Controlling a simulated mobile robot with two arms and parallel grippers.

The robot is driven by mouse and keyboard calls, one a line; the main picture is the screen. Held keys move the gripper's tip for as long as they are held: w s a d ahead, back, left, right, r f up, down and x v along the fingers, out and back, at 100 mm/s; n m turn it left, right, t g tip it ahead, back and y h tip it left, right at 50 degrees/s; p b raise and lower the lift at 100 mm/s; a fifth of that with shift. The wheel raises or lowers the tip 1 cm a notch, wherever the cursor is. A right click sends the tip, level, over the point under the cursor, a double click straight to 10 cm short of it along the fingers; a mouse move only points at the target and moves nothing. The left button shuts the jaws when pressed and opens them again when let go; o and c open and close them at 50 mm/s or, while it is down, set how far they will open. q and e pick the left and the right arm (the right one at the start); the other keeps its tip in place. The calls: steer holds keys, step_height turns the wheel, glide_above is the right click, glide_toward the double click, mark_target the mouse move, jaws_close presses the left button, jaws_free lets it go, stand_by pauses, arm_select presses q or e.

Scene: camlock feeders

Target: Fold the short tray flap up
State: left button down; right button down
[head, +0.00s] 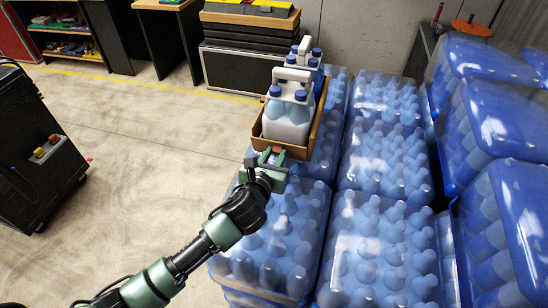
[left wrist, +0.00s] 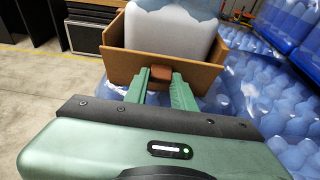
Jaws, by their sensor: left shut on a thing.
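A brown cardboard tray (head: 318,120) sits on the wrapped bottle packs and holds white jugs with blue caps (head: 287,118). Its short flap (left wrist: 118,68) stands at the near end, facing my gripper, and looks raised and tilted outward; its exact angle is hard to tell. My left gripper (head: 269,157) is at the middle of this short end. In the left wrist view, its green fingers (left wrist: 160,82) are shut on a small reddish-brown tab (left wrist: 159,76) at the flap. The fingers partly hide the tab. My right gripper is not in view.
Wrapped packs of blue-capped bottles (head: 375,250) lie below and to the right of the tray. Taller wrapped stacks (head: 500,215) rise at the far right. A black cart (head: 35,145) stands at the left. The concrete floor (head: 140,165) between is clear.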

arm_select(q)
steer(key=shift+w+d+r+g+y, duration=0.1)
steer(key=shift+w+r+g+y, duration=0.1)
steer(key=shift+w+r+g, duration=0.5)
steer(key=shift+w+d+r+g+y, duration=0.1)
steer(key=shift+w+r+g+y, duration=0.2)
steer(key=shift+g, duration=0.8)
steer(key=shift+w, duration=0.1)
steer(key=c, duration=1.2)
jaws_free()
steer(key=shift+f, duration=0.15)
steer(key=shift+o, duration=0.2)
steer(key=b+v, duration=0.2)
steer(key=v, duration=0.6)
steer(key=shift+f, duration=0.1)
